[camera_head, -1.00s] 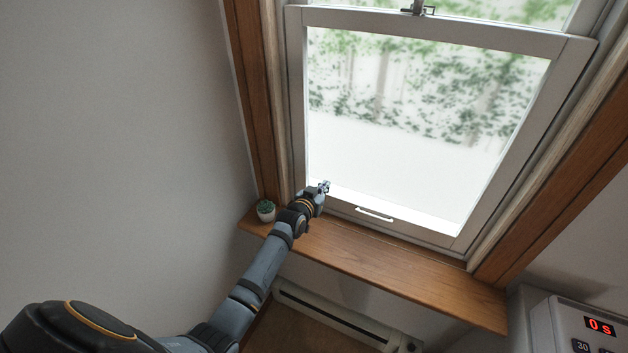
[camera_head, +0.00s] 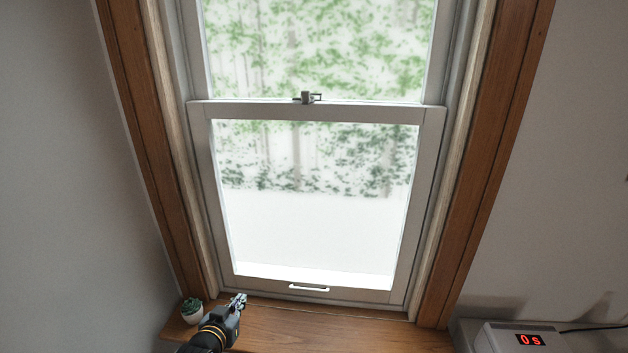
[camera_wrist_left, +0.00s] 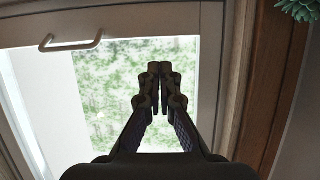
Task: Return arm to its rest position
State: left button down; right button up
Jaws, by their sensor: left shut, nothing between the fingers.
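My left gripper (camera_head: 238,301) comes in at the bottom of the head view, low over the wooden sill and left of the window's white handle (camera_head: 309,288). In the left wrist view its fingers (camera_wrist_left: 155,88) are together with nothing between them, in front of the window pane. The handle also shows in the wrist view (camera_wrist_left: 70,46), apart from the fingers. The lower sash (camera_head: 427,200) is down near the sill, with a latch (camera_head: 307,97) on its top rail. Most of my left arm is out of the head view. My right gripper is not in view.
A small potted succulent (camera_head: 191,310) stands on the wooden sill (camera_head: 300,333), close left of my left gripper. Wooden trim (camera_head: 148,150) runs up both sides of the window. A white device with a red "0 s" display (camera_head: 530,339) is at the lower right.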

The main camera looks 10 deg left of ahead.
pick_arm(q)
jog(key=s+f+g, duration=0.2)
jog(key=s+g, duration=0.1)
jog(key=s, duration=0.6)
jog(key=s+f+g+y, duration=0.15)
jog(key=s+g, duration=0.25)
jog(key=s, duration=0.4)
jog(key=s+f+g+h, duration=0.1)
jog(key=s+f+g, duration=0.2)
jog(key=s, duration=0.6)
notch_tip(320, 180, down, 27)
jog(key=s+a+g, duration=0.1)
jog(key=s+a, duration=0.1)
jog(key=s+a+f+g, duration=0.1)
jog(key=s+f, duration=1.4)
jog(key=s, duration=0.3)
jog(key=shift+f, duration=0.15)
jog(key=shift+y, duration=0.25)
